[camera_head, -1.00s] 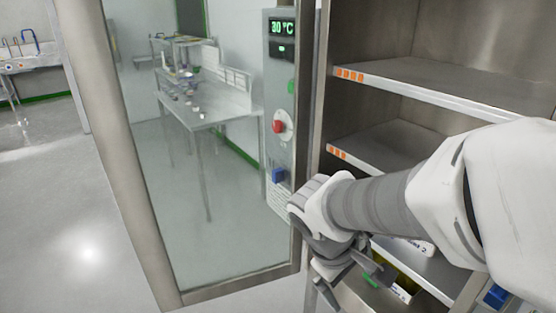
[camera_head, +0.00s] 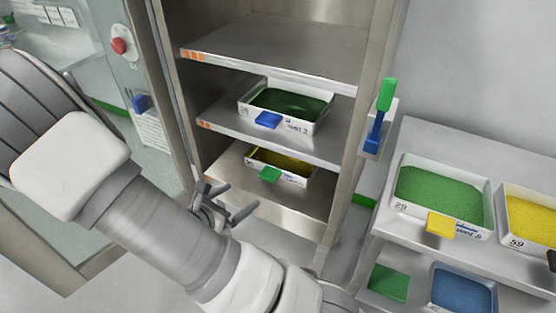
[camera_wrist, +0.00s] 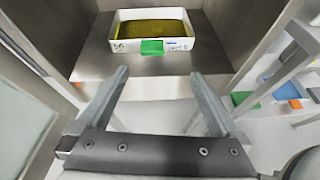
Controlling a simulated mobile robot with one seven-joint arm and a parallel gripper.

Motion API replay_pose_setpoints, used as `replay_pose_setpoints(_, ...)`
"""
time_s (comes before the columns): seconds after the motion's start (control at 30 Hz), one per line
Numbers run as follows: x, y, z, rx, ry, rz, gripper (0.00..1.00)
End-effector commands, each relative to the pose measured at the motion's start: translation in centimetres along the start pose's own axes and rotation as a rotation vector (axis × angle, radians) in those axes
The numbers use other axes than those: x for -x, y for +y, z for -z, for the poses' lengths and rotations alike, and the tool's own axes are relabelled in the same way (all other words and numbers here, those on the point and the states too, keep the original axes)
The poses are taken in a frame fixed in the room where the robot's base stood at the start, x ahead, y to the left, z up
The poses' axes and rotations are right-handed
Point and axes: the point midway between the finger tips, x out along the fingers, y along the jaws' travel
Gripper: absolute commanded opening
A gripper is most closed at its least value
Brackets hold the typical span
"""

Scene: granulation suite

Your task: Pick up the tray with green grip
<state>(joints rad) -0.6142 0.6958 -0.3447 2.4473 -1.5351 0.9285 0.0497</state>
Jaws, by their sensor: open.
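The tray with the green grip (camera_head: 296,178) is a white tray of yellow granules on the lowest visible cabinet shelf. In the wrist view this tray (camera_wrist: 124,46) sits straight ahead, its green grip (camera_wrist: 152,47) at the front edge facing me. My gripper (camera_head: 243,201) is open and empty, in front of the shelf and to the left of the grip. In the wrist view my gripper (camera_wrist: 157,80) has its two fingers apart, one on each side below the grip, with a gap to the tray.
Above, a white tray of green granules with a blue grip (camera_head: 268,120) sits on the middle shelf (camera_head: 215,118). The top shelf (camera_head: 290,70) is empty. At right a rack (camera_head: 400,235) holds trays of green, yellow and blue granules. A glass door stands left.

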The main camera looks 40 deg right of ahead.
Motion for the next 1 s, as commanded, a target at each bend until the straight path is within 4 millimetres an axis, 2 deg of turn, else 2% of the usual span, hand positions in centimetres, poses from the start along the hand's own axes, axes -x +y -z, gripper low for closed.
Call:
replay_pose_setpoints(0.1,-0.5,0.4,1.3,0.078,-0.021,-0.038,1.0)
replay_pose_setpoints(0.27,-1.5,0.7,1.8,0.114,-0.032,-0.056,1.0)
replay_pose_setpoints(0.7,-10.5,1.1,1.6,0.112,-0.032,-0.053,1.0)
replay_pose_setpoints(0.83,-12.2,1.2,1.5,0.112,-0.03,-0.054,1.0)
replay_pose_setpoints(1.0,-13.2,1.4,1.5,0.112,-0.03,-0.056,1.0)
